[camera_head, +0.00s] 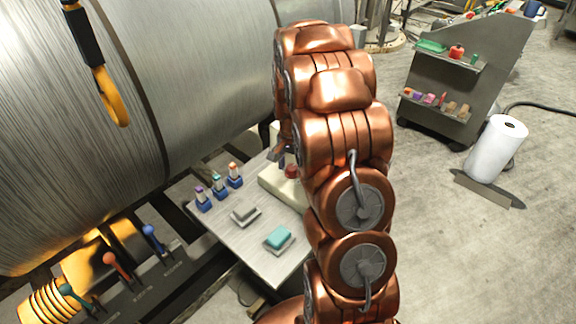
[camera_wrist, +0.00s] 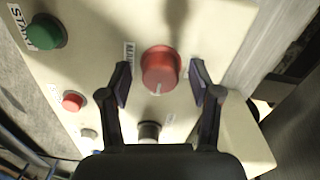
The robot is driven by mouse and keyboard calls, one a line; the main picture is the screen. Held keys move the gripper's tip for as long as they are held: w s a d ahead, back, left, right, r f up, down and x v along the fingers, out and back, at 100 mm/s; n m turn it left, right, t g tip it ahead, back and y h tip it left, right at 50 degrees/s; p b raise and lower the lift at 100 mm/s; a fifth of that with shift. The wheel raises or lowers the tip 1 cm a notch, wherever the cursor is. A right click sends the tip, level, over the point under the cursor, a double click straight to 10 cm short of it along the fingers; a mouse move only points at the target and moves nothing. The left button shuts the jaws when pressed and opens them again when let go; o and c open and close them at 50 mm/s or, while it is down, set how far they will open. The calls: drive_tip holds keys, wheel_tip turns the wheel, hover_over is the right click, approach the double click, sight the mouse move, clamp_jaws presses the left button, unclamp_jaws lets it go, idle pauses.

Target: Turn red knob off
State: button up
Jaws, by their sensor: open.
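The red knob (camera_wrist: 160,70) sits on a cream control box (camera_wrist: 85,55) in the wrist view. It is round with a pale pointer mark toward the bottom of the picture. My gripper (camera_wrist: 160,84) is open, with one dark finger on each side of the knob. There are gaps between the fingers and the knob, and I cannot tell how far the tips stand from the panel. In the head view the box (camera_head: 283,188) and knob (camera_head: 291,171) show beside my copper arm, which hides part of the box and most of the gripper.
On the box are a green START button (camera_wrist: 47,32), a small red button (camera_wrist: 73,102) and a black knob (camera_wrist: 149,131). The metal table (camera_head: 232,238) also holds a teal block (camera_head: 278,237) and a grey block (camera_head: 244,210). A large metal drum (camera_head: 200,70) stands behind.

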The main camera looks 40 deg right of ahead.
drive_tip(key=c, duration=1.1)
drive_tip(key=shift+c, duration=0.2)
drive_tip(key=shift+f+n+b, duration=0.15)
drive_tip(key=shift+n+b, duration=0.15)
drive_tip(key=shift+b, duration=0.2)
drive_tip(key=n+b, duration=0.1)
drive_tip(key=b, duration=0.1)
drive_tip(key=shift+f+n+b, duration=0.15)
drive_tip(key=shift+n+b, duration=0.15)
drive_tip(key=shift+b, duration=0.1)
drive_tip(key=n+b, duration=0.5)
drive_tip(key=shift+a, duration=0.1)
drive_tip(key=n+b, duration=0.3)
drive_tip(key=n, duration=0.2)
drive_tip(key=shift+n+b, duration=0.3)
drive_tip(key=shift+n, duration=0.1)
drive_tip(key=n+b, duration=0.1)
drive_tip(key=n, duration=0.3)
drive_tip(key=shift+s+n, duration=0.1)
drive_tip(key=shift+n, duration=0.3)
